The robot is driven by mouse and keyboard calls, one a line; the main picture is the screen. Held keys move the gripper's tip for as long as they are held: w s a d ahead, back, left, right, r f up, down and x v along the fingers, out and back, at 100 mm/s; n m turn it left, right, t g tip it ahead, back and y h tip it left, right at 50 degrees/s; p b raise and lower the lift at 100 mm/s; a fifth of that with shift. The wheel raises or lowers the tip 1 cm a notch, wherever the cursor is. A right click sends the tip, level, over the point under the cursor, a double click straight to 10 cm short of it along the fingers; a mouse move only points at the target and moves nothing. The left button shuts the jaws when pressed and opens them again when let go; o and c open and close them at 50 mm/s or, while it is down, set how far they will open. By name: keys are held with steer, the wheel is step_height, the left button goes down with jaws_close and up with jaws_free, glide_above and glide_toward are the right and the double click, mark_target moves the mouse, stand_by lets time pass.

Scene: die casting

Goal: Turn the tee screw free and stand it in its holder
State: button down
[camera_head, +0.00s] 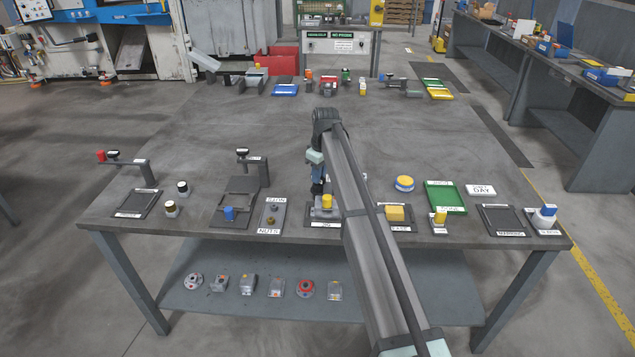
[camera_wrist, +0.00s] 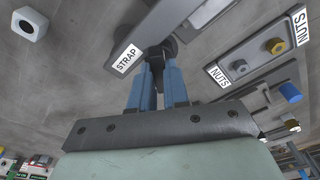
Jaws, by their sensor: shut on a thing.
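My gripper (camera_head: 317,188) points down over a grey fixture near the front middle of the table. In the wrist view, its blue fingers (camera_wrist: 158,78) are shut on a dark part, seemingly the tee screw (camera_wrist: 166,47), at a grey bar labelled STRAP (camera_wrist: 143,40). The fingers hide most of the part, and I cannot tell whether its thread is still in the bar. In the head view my arm and gripper hide it. I cannot make out its holder for certain.
Left of the gripper stand a tray labelled NUTS (camera_head: 265,222), a blue knob (camera_head: 229,213) and a dark-topped clamp post (camera_head: 262,170). The table's middle is mostly clear.

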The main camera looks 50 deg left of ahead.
steer(key=shift+a+n, duration=0.1)
steer(key=shift+n, duration=0.5)
steer(key=n, duration=0.5)
steer(key=shift+n+g, duration=0.4)
steer(key=shift+r, duration=0.8)
stand_by(0.5)
steer(key=shift+r, duration=1.3)
